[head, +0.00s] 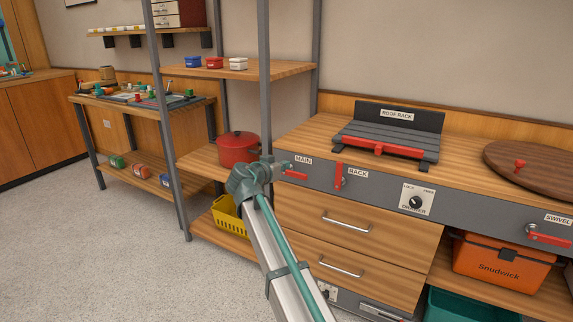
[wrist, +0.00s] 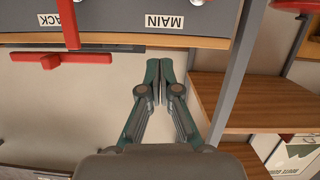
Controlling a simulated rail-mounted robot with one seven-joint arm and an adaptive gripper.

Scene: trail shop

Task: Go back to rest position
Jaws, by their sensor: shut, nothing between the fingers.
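My gripper (head: 280,166) is at the upper end of my arm, in front of the grey panel near the MAIN label. In the wrist view my gripper (wrist: 159,68) is shut, with its two green-grey fingers together and nothing between them. The fingers point towards the panel edge that carries the MAIN label (wrist: 164,21). No held object shows in either view.
The roof rack (head: 395,133) and a brown turntable (head: 535,165) are on the bench. A grey shelf post (head: 264,90) and a red pot (head: 238,149) are close left of my gripper. Open floor (head: 110,235) lies left.

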